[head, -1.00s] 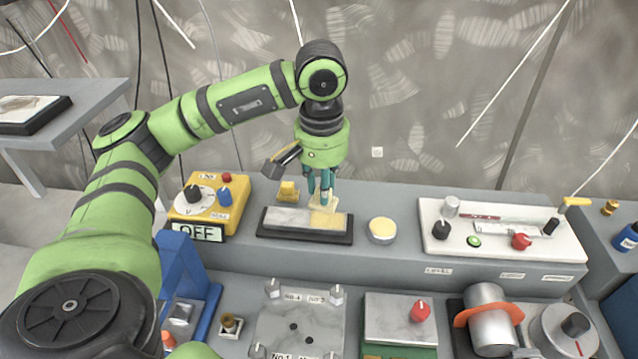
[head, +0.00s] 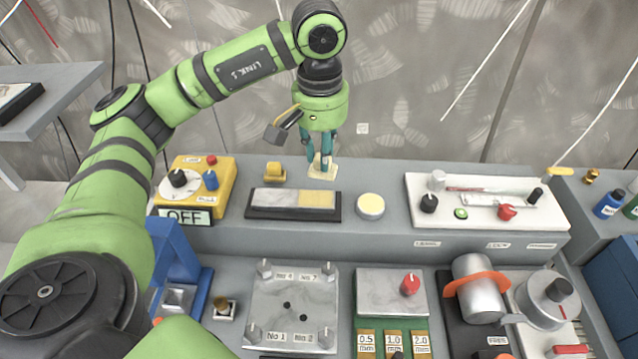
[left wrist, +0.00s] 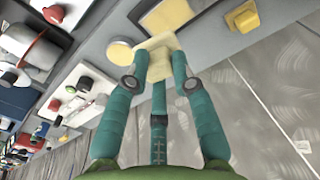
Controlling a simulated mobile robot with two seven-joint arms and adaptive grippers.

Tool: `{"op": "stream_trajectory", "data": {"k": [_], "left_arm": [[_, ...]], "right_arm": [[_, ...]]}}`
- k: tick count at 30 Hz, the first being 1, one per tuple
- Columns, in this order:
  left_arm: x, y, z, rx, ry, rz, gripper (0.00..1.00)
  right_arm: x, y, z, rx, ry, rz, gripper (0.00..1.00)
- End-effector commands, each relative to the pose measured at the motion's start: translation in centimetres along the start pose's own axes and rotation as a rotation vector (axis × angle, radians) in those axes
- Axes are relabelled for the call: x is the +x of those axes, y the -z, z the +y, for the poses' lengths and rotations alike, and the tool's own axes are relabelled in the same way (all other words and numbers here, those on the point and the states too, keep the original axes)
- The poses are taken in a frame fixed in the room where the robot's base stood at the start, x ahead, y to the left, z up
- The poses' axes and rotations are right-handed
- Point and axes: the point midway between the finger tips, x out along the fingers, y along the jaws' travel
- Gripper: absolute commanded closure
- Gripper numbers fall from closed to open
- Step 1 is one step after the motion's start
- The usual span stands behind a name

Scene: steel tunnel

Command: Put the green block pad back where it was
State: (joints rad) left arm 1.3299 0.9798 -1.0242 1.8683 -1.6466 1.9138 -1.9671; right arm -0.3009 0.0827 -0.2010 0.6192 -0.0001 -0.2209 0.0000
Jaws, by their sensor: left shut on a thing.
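My left gripper (head: 321,160) is shut on a small pale yellow pad (head: 322,172), at the back of the grey bench shelf. The pad is just behind the right end of a two-tone grey and cream stone (head: 295,198) in a dark tray. In the left wrist view the fingers (left wrist: 160,82) close around the pad (left wrist: 158,60). I cannot tell whether the pad rests on the shelf or hangs just above it. The held pad looks pale yellow, not green. My right gripper is not in view.
A round cream disc (head: 370,206) sits right of the stone, and a small yellow block (head: 275,173) behind it. A yellow OFF box (head: 197,190) stands left. A white panel with knobs (head: 487,214) lies right. Shelf between disc and panel is clear.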

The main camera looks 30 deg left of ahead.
Motion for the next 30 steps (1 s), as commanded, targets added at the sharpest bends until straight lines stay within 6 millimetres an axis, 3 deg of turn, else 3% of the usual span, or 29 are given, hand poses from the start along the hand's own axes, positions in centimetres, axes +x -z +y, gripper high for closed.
{"op": "stream_trajectory", "data": {"k": [3,9,15,20,30], "left_arm": [[0.8,2.1,2.9,-0.053,-0.010,-0.017,1.00],[0.7,4.6,6.9,-0.143,0.001,-0.038,1.00],[0.2,5.6,8.7,-0.194,0.015,-0.044,1.00],[1.1,6.3,6.9,-0.207,0.021,-0.049,1.00],[5.5,8.5,-0.1,-0.206,0.021,-0.048,1.00]], "right_arm": [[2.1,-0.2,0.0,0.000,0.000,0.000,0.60],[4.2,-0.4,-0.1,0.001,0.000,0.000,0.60],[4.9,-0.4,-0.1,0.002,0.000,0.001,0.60],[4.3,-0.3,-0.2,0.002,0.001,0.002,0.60],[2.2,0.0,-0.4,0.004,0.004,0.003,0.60]]}}
